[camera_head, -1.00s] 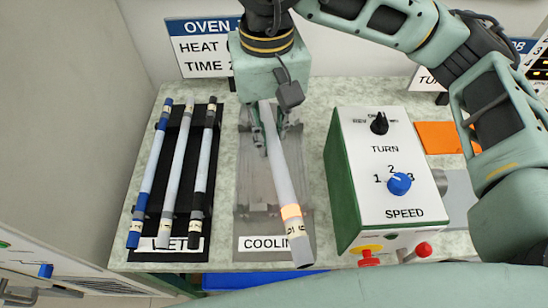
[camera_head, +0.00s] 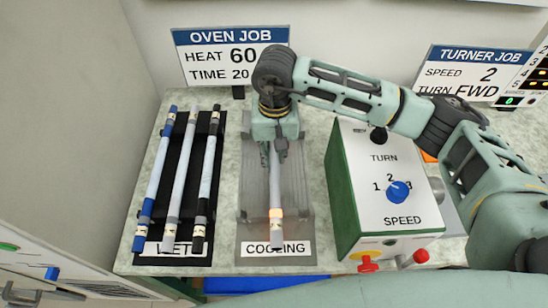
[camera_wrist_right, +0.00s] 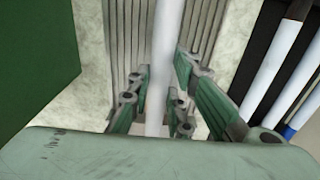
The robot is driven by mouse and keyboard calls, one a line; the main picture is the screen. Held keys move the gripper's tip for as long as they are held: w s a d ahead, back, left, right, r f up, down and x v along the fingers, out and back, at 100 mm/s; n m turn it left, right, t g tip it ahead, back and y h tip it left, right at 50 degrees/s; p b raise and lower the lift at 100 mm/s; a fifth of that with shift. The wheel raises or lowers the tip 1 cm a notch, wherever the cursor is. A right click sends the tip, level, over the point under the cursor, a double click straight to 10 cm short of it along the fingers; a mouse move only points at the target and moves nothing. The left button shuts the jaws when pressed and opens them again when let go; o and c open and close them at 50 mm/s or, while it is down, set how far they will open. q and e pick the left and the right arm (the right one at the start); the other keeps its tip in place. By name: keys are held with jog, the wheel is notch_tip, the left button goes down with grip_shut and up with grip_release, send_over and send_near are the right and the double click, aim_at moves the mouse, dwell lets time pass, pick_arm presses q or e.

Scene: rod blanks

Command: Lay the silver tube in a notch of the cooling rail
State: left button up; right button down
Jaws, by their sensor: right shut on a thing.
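The silver tube (camera_head: 276,190) is a pale rod with an orange glowing band and a grey lower end. It lies lengthwise over the grey ribbed cooling rail (camera_head: 299,196), its near end just above the COOLING label. My right gripper (camera_head: 274,143) is shut on the tube near its far end. In the right wrist view the fingers (camera_wrist_right: 158,105) stand on both sides of the tube (camera_wrist_right: 168,45), over the rail's grooves (camera_wrist_right: 126,40). I cannot tell whether the tube rests in a notch or hangs just above. My left gripper is not in view.
A black rack (camera_head: 187,190) at the left holds several rods with blue, grey and black ends. A green and white control box (camera_head: 388,215) with knobs stands close to the right of the rail. Signs stand at the back. A blue bin (camera_head: 265,284) shows below the table's front edge.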

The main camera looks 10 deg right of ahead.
aim_at(274, 163)
jog(key=shift+w+f, duration=0.4)
notch_tip(274, 163, down, 3)
jog(key=shift+s+f+p, duration=0.1)
jog(key=shift+p, duration=0.65)
jog(key=shift+f, duration=0.25)
jog(key=shift+f+b, duration=0.2)
jog(key=shift+b, duration=0.15)
jog(key=c, duration=1.6)
grip_release()
jog(key=shift+r, duration=0.1)
